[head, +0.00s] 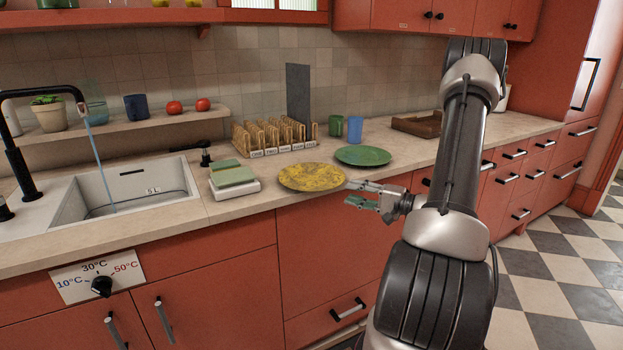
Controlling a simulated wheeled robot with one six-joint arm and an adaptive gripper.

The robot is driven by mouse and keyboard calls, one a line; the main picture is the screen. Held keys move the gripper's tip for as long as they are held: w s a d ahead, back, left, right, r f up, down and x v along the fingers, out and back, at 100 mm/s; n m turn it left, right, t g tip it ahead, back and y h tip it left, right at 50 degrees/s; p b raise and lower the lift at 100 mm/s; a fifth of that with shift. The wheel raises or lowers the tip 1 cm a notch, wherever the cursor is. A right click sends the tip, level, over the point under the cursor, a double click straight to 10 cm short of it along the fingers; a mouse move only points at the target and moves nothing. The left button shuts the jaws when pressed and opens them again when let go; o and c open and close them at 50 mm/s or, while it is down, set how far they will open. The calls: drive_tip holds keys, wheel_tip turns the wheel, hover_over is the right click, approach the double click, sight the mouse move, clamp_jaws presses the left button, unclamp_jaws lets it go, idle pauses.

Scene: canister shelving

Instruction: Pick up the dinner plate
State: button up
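A yellow plate (312,177) with darker blotches lies at the counter's front edge, its near rim seeming to reach over the edge. A green plate (363,155) lies flat behind it to the right. Either could be the dinner plate. My gripper (351,193) is at the right rim of the yellow plate, just in front of the counter, pointing left. Its two fingers are apart, one above the other. The upper fingertip is very close to the rim; I cannot tell whether they touch.
A white stand with green sponges (234,181) is left of the yellow plate. A labelled wooden rack (273,139) with a dark upright panel (299,92) stands behind. Green (336,126) and blue (354,130) cups stand near the wall. The sink (135,188) has running water.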

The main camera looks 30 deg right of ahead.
sight(332, 186)
drive_tip(key=x, duration=0.8)
drive_tip(key=shift+w+d, duration=0.1)
drive_tip(key=shift+d, duration=0.1)
clamp_jaws()
